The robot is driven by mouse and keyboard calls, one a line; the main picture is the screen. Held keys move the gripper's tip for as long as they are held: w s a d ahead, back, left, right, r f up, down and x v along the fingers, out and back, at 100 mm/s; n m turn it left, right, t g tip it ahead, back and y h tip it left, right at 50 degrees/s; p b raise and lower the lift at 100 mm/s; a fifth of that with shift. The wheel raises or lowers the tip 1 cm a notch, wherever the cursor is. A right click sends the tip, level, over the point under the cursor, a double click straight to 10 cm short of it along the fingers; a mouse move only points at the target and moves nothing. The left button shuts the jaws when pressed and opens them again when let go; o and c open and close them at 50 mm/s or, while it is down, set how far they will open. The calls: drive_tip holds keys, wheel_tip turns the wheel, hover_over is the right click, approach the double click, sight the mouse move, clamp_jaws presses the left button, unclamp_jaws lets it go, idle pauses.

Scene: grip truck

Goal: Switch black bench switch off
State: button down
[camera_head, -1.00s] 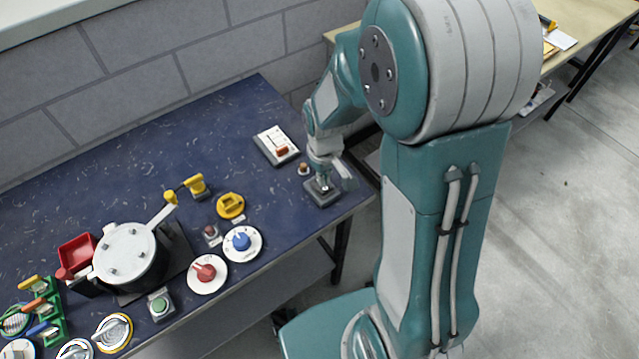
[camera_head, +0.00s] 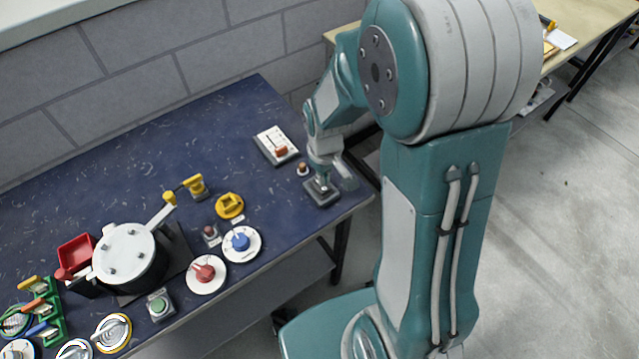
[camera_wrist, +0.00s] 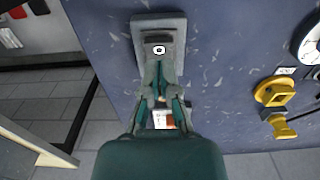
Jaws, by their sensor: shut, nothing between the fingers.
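The black bench switch (camera_head: 322,198) is a dark rocker on a grey plate near the right front corner of the blue bench. In the wrist view the grey plate (camera_wrist: 144,27) is at the top centre, with a dark rocker and a small white mark. My gripper (camera_head: 323,181) points down over the plate, its fingers shut and empty. In the wrist view the fingertips (camera_wrist: 162,68) lie over the near part of the plate, just below the white mark. I cannot tell whether they touch it. The gripper partly hides the switch in the head view.
A white plate with a red switch (camera_head: 280,149) and a small red-brown button (camera_head: 302,169) stand close behind the gripper. Blue (camera_head: 241,240) and red (camera_head: 204,273) dials, a yellow valve (camera_head: 230,206) and a pot (camera_head: 127,262) are further left. The bench's right edge is close.

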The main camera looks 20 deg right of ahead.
sight(324, 188)
drive_tip(key=shift+f, duration=1.35)
idle(0.8)
drive_tip(key=shift+r, duration=3.55)
drive_tip(key=shift+s+r, duration=0.1)
drive_tip(key=shift+r, duration=0.25)
drive_tip(key=s+r+m+t, duration=0.3)
drive_tip(key=s+r+t, duration=0.2)
drive_tip(key=s+r, duration=0.9)
wheel_tip(324, 188, up, 3)
drive_tip(key=shift+r+m+t, duration=0.1)
drive_tip(key=shift+m+t, duration=0.2)
